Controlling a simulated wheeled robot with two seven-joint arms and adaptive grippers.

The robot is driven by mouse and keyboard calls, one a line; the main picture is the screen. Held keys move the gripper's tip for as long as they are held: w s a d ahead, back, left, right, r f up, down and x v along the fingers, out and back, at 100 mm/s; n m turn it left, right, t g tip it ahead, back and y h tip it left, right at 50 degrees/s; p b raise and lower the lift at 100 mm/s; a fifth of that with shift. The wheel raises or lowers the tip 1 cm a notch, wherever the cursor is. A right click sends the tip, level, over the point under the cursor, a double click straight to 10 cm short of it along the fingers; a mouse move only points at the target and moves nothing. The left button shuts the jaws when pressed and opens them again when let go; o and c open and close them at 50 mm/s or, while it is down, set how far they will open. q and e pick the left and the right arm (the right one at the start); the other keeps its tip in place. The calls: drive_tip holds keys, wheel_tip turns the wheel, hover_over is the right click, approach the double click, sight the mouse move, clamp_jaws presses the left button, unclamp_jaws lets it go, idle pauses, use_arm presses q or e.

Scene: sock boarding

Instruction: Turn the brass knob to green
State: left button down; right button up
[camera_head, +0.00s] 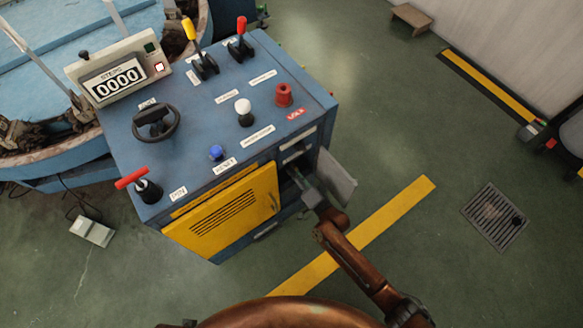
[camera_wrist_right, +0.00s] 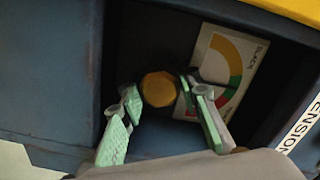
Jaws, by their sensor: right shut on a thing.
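The brass knob (camera_wrist_right: 158,89) sits inside a dark recess of the blue cabinet (camera_head: 130,130). A pale dial plate (camera_wrist_right: 212,70) beside it carries a curved band with yellow, red and green parts. No pointer on the knob can be made out. My right gripper (camera_wrist_right: 160,115) has its pale green finger pads on either side of the knob and is shut on it. In the head view my right gripper (camera_head: 303,188) reaches into the cabinet's right-hand opening, and the knob is hidden there. My left gripper is not in view.
A grey door (camera_head: 338,178) stands open at the opening's right. A yellow panel (camera_head: 228,215) is to its left. The cabinet top holds a counter box (camera_head: 118,78), levers, a handwheel (camera_head: 156,122) and a red knob (camera_head: 284,95). The floor on the right is mostly clear.

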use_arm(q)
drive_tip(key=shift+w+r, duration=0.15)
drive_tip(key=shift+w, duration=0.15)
use_arm(e)
drive_tip(key=shift+w+d+r, duration=0.1)
drive_tip(key=shift+w+d, duration=0.05)
drive_tip(key=shift+d, duration=0.05)
drive_tip(key=o, duration=1.2)
drive_tip(key=shift+a, duration=0.1)
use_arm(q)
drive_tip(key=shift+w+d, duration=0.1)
use_arm(e)
drive_tip(key=shift+s+d, duration=0.2)
drive_tip(key=shift+s, duration=0.2)
drive_tip(key=v, duration=1.1)
drive_tip(key=shift+s, duration=0.1)
